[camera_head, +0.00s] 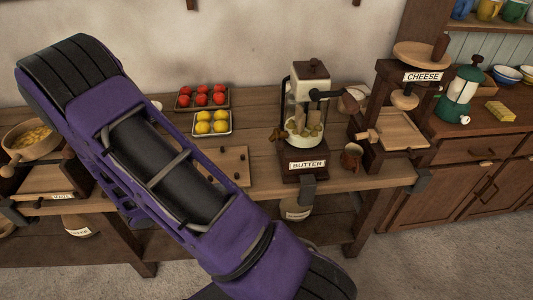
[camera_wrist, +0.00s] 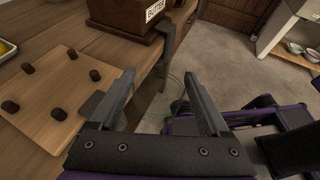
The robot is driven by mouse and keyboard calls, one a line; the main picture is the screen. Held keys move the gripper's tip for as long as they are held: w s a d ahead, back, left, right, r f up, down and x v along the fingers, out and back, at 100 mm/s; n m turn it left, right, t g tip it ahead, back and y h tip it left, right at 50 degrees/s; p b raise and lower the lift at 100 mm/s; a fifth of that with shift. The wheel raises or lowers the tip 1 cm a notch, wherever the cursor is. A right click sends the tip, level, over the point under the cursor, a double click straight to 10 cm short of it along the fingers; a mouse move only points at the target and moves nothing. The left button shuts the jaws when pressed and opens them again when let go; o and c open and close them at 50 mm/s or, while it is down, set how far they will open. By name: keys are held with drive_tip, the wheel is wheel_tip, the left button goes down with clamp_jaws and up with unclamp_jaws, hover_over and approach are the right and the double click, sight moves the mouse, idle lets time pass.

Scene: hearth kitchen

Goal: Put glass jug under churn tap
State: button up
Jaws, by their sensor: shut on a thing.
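The butter churn (camera_head: 306,112) stands upright on the wooden counter, with a glass body, a dark wooden lid and a base labelled BUTTER. Its wooden base also shows at the top of the wrist view (camera_wrist: 128,22). My gripper (camera_wrist: 160,80) is in front of the counter edge, below and to the near side of the churn. Its fingers are shut on a clear glass thing (camera_wrist: 160,114), seemingly the glass jug, with only faint outlines showing. In the head view my arm hides the gripper and jug.
A pegged wooden board (camera_head: 228,166) lies left of the churn. Trays of red (camera_head: 203,98) and yellow (camera_head: 212,124) items stand behind it. A small brown jug (camera_head: 351,157) and the cheese press (camera_head: 403,128) stand to the right. A grey bracket (camera_head: 308,188) juts at the counter edge.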

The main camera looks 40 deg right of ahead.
drive_tip(key=w+d, duration=0.2)
drive_tip(key=d, duration=0.3)
drive_tip(key=w+d, duration=0.2)
drive_tip(key=d, duration=0.3)
drive_tip(key=w+d+b, duration=0.1)
drive_tip(key=w+d, duration=0.2)
drive_tip(key=d, duration=0.2)
drive_tip(key=shift+w, duration=0.1)
drive_tip(key=d, duration=0.1)
drive_tip(key=w+d, duration=0.1)
drive_tip(key=d+f+b, duration=0.1)
drive_tip(key=shift+w+d, duration=0.1)
drive_tip(key=shift+w, duration=0.2)
drive_tip(key=shift+f, duration=0.25)
drive_tip(key=shift+f+b, duration=0.15)
drive_tip(key=shift+b, duration=0.15)
drive_tip(key=o, duration=1.4)
